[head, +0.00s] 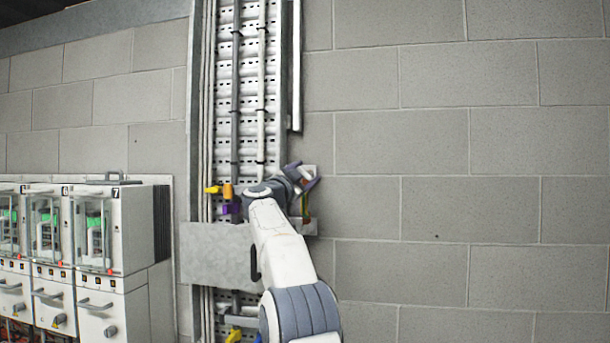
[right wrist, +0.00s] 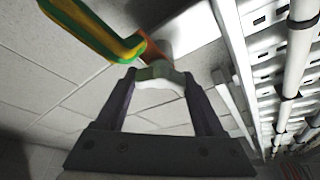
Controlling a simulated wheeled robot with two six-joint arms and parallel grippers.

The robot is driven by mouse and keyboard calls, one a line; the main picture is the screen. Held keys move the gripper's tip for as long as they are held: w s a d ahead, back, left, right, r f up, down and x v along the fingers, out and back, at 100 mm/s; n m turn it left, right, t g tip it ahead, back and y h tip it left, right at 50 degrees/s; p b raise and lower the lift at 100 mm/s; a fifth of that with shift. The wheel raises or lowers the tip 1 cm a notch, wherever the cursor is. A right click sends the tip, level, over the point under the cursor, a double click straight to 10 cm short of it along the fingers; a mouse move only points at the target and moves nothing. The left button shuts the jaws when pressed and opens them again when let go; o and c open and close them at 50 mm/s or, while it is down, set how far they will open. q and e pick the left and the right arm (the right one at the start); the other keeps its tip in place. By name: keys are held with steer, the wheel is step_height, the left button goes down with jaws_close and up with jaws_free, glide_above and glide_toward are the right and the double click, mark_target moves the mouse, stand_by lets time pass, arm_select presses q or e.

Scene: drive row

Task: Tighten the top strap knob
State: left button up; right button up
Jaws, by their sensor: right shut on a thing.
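My right gripper (head: 303,180) is at the wall just right of the cable ladder in the head view. In the right wrist view its two fingers (right wrist: 159,82) are shut on a pale grey, rounded knob (right wrist: 158,74). A green and yellow strap (right wrist: 95,30) with a copper-brown end runs up to the knob from the upper left. My left gripper is in neither view.
The vertical cable ladder (head: 247,110) carries grey cables and crosses a broad grey metal plate (head: 212,255). Yellow (head: 212,190), orange (head: 228,190) and purple pieces sit left of my arm. White switchgear cabinets (head: 108,235) stand at left. The block wall at right is clear.

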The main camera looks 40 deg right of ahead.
steer(key=shift+f+m+g, duration=0.2)
steer(key=shift+m+g, duration=0.2)
steer(key=shift+m, duration=0.7)
steer(key=o, duration=1.4)
steer(key=shift+r, duration=0.1)
steer(key=shift+s+a+f+b, duration=0.15)
steer(key=shift+a+f+b, duration=0.1)
steer(key=shift+a+b, duration=0.25)
steer(key=b+v, duration=0.7)
steer(key=v, duration=0.2)
steer(key=shift+s+a+r+b, duration=0.15)
steer(key=shift+a+b, duration=0.05)
steer(key=shift+b, duration=0.15)
